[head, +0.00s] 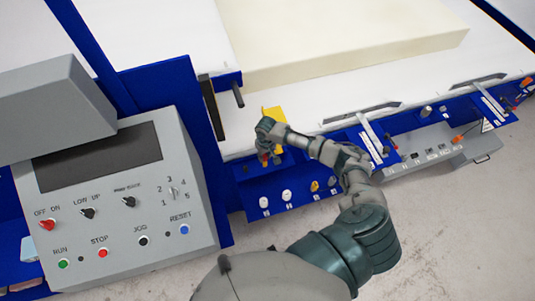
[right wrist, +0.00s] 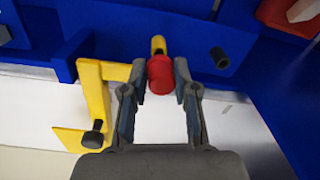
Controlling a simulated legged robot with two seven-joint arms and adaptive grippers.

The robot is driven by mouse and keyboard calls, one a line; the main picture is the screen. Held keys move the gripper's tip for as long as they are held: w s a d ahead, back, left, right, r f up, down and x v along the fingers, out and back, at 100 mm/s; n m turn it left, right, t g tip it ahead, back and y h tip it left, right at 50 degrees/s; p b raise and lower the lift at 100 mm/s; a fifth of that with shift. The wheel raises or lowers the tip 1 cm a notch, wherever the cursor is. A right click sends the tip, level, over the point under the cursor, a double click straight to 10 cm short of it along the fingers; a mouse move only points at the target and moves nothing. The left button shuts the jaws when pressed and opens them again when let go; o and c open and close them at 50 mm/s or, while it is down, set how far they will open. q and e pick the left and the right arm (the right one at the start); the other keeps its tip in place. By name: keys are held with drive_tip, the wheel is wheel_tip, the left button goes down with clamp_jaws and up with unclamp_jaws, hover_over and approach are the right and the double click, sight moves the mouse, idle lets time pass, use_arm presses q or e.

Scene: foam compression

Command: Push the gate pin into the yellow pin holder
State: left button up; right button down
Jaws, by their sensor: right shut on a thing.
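The yellow pin holder (head: 273,114) sits at the edge of the machine's white bed, left of centre in the head view. In the right wrist view the yellow holder (right wrist: 96,110) is a bracket on the left with a dark knob. A red-ended pin (right wrist: 160,74), which I take for the gate pin, has a yellow part just beyond its red end. My right gripper (right wrist: 162,78) has its two fingers on either side of the red end, shut on it. How deep the pin sits is hidden. In the head view my right gripper (head: 270,152) is beside the holder. My left gripper is not in view.
A grey control panel (head: 115,180) with buttons stands at the left. A large cream foam block (head: 340,45) lies on the white bed. A dark peg (right wrist: 219,58) sticks out right of the pin. A blue rail with knobs and handles runs along the front.

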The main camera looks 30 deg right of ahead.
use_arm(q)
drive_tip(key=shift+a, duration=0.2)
use_arm(e)
drive_tip(key=shift+a, duration=0.1)
drive_tip(key=shift+r, duration=0.15)
drive_tip(key=shift+r, duration=0.1)
drive_tip(key=shift+s+d+r+y+p, duration=0.1)
drive_tip(key=shift+d+y+p, duration=0.25)
drive_tip(key=shift+p, duration=0.15)
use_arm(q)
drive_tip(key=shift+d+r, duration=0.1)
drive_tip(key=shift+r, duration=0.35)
use_arm(e)
drive_tip(key=shift+d+f, duration=0.2)
drive_tip(key=shift+d, duration=0.05)
drive_tip(key=shift+a+f, duration=0.1)
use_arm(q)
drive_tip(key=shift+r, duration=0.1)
use_arm(e)
drive_tip(key=shift+a+r, duration=0.2)
drive_tip(key=shift+r+p, duration=0.1)
drive_tip(key=shift+p, duration=0.35)
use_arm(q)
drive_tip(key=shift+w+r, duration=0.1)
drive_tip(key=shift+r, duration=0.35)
use_arm(e)
drive_tip(key=shift+d, duration=0.15)
